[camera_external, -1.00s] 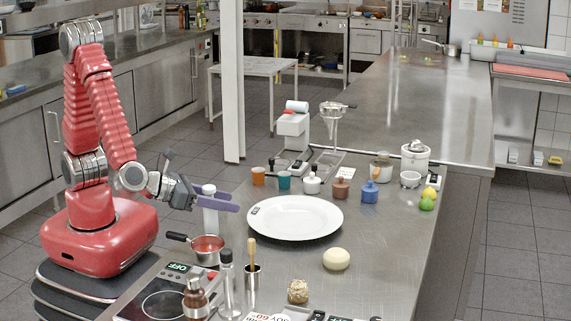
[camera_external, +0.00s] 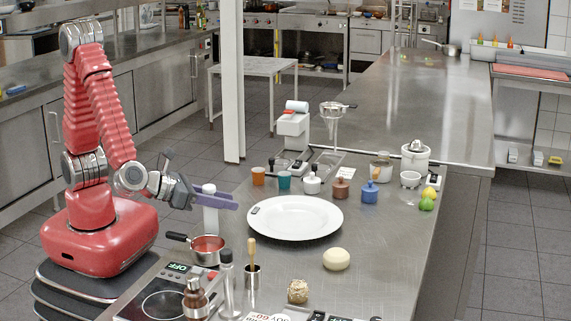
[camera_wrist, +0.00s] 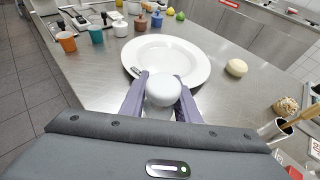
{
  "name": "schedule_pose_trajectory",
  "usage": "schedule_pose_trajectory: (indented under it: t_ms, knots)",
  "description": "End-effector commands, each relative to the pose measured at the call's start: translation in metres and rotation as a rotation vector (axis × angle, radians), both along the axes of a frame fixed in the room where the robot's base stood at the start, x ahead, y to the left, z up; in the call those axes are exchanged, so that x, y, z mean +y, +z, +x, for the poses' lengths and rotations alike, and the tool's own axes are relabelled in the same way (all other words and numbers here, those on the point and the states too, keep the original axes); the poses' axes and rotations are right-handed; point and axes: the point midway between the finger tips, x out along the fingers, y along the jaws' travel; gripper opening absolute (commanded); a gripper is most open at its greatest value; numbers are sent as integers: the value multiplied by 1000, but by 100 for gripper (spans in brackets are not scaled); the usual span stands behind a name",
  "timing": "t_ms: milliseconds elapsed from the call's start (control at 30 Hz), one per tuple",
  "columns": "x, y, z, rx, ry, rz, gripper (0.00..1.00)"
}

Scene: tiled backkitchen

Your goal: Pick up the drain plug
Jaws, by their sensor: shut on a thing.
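My gripper (camera_external: 222,200) has two purple fingers and is shut on a white bottle (camera_external: 211,219) with a rounded cap, upright at the near left of the plate. In the wrist view its white top (camera_wrist: 163,90) sits between the fingertips (camera_wrist: 162,98). I cannot make out a drain plug for certain. A small dark piece (camera_external: 255,210) lies at the left rim of the white plate (camera_external: 296,218), just beyond my gripper; it also shows in the wrist view (camera_wrist: 135,72).
A red-filled saucepan (camera_external: 208,244) stands close below my gripper. Cups (camera_external: 258,176) and small pots (camera_external: 341,189) line the far side of the plate. A pale ball (camera_external: 336,259) lies to the right. Tall bottles (camera_external: 227,287) stand at the front. The right counter is fairly clear.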

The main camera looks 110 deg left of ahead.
Motion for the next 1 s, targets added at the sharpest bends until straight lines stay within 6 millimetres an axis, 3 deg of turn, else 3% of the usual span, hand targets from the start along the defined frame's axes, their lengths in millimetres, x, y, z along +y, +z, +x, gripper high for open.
schedule_pose_trajectory:
  t_ms: [267, 700, 1000]
  knots:
    - [0, 23, 0, -5, 0, -3, 5]
    - [0, 89, 0, -5, 1, -2, 5]
    - [0, 99, 0, 0, 0, 0, 5]
